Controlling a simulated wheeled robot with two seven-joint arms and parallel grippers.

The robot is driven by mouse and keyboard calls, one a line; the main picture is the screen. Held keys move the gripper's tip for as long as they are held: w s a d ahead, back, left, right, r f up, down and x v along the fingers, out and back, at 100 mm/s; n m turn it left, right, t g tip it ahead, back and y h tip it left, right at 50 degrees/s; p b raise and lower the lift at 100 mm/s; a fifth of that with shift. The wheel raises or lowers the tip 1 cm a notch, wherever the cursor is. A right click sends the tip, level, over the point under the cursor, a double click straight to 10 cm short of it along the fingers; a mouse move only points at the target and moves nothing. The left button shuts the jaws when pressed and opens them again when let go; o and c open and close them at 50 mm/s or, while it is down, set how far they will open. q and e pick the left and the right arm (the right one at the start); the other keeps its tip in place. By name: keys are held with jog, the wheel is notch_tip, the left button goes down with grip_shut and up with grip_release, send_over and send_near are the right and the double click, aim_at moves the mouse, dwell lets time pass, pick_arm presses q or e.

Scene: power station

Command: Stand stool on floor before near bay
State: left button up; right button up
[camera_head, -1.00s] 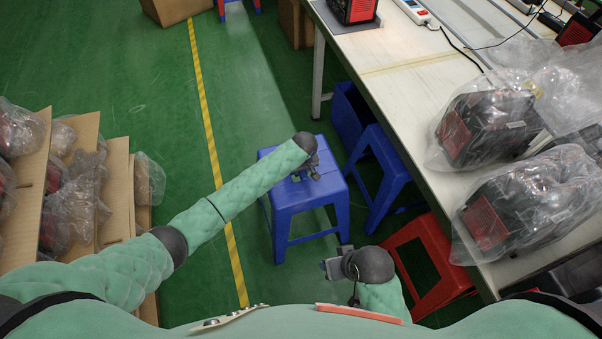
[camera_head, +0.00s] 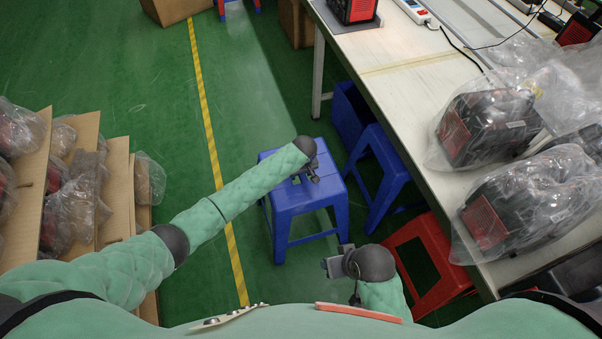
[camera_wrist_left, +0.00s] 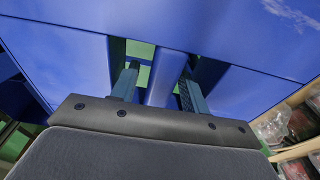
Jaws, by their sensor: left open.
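A blue plastic stool (camera_head: 300,203) stands upright on the green floor in the middle of the head view, left of the workbench. My left gripper (camera_head: 306,179) is at its seat, fingers pointing down. In the left wrist view, the blue seat (camera_wrist_left: 60,48) fills most of the picture. The open fingers of my left gripper (camera_wrist_left: 158,88) sit one on each side of a blue bar between two slots in the seat. Whether they touch the bar is unclear. My right gripper (camera_head: 328,267) is low, between the stool and a red stool; its jaws are not clear.
Another blue stool (camera_head: 382,172), a blue bin (camera_head: 350,115) and the red stool (camera_head: 436,262) stand along the workbench (camera_head: 410,85). Bagged machines (camera_head: 525,205) lie on the bench. Cartons (camera_head: 118,195) with bagged items stand at left. Floor around the yellow line (camera_head: 208,130) is clear.

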pick_arm(q)
notch_tip(320, 180, up, 12)
jog(key=s, duration=0.2)
jog(key=s+d, duration=0.1)
jog(key=s, duration=0.2)
jog(key=s+d+f+m+h, duration=0.1)
jog(key=s, duration=0.2)
jog(key=s+d+m+h, duration=0.1)
jog(key=s, duration=0.2)
jog(key=shift+s+f, duration=0.15)
jog(key=shift+s, duration=0.1)
jog(key=s+a+r+m, duration=0.1)
jog(key=s+a, duration=0.3)
jog(key=s, duration=0.5)
jog(key=s+a+r+m+t+h, duration=0.1)
jog(key=s+a+r+m, duration=0.1)
jog(key=s, duration=0.7)
jog(key=s+a+r+m, duration=0.1)
jog(key=s+a+r, duration=0.3)
jog(key=s, duration=0.5)
jog(key=shift+a+t+h, duration=0.4)
jog(key=shift+a, duration=0.65)
pick_arm(e)
jog(key=shift+w+a+f, duration=0.1)
